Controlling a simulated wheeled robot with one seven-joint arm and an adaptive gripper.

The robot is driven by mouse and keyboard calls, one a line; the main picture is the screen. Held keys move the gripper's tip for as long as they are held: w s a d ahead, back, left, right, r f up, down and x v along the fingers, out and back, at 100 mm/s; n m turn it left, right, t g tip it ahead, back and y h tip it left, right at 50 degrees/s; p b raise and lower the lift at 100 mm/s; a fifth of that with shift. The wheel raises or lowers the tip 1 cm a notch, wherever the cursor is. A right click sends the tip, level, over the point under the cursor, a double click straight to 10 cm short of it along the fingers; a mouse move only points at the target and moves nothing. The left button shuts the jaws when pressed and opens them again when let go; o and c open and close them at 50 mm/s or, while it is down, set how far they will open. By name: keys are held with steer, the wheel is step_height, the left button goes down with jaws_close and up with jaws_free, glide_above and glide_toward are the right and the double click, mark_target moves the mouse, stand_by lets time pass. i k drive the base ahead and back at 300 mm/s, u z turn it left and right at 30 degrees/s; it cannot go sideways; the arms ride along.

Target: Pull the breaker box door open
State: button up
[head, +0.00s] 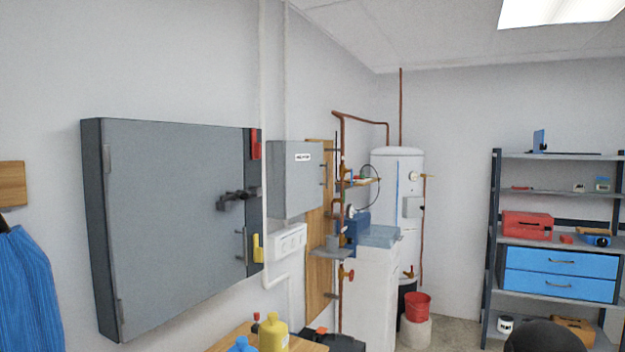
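A large grey metal box (97,230), which looks like the breaker box, hangs on the left wall. Its flat grey door (170,220) looks shut, with hinges along the left edge. A slim vertical handle (241,245) is near the door's lower right edge. A dark latch-like part (238,199) sits above it across the right edge. A red piece (255,144) and a yellow piece (258,248) are on the right side strip. The box's inside is hidden. My gripper is not in view.
A smaller grey box (295,180) with an unreadable label hangs just right, past a white vertical pipe (263,90). A wooden surface (240,338) with bottles, including a yellow one (274,334), stands below. A dark rounded shape (543,336) is at bottom right, before the shelf (560,155).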

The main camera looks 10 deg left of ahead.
mark_target(303, 161)
steer(key=i, duration=0.7)
steer(key=u, duration=0.5)
steer(key=k, duration=0.6)
steer(key=z, duration=0.85)
steer(key=i, duration=1.7)
steer(key=u, duration=0.95)
steer(key=i, duration=0.55)
steer(key=u, duration=0.6)
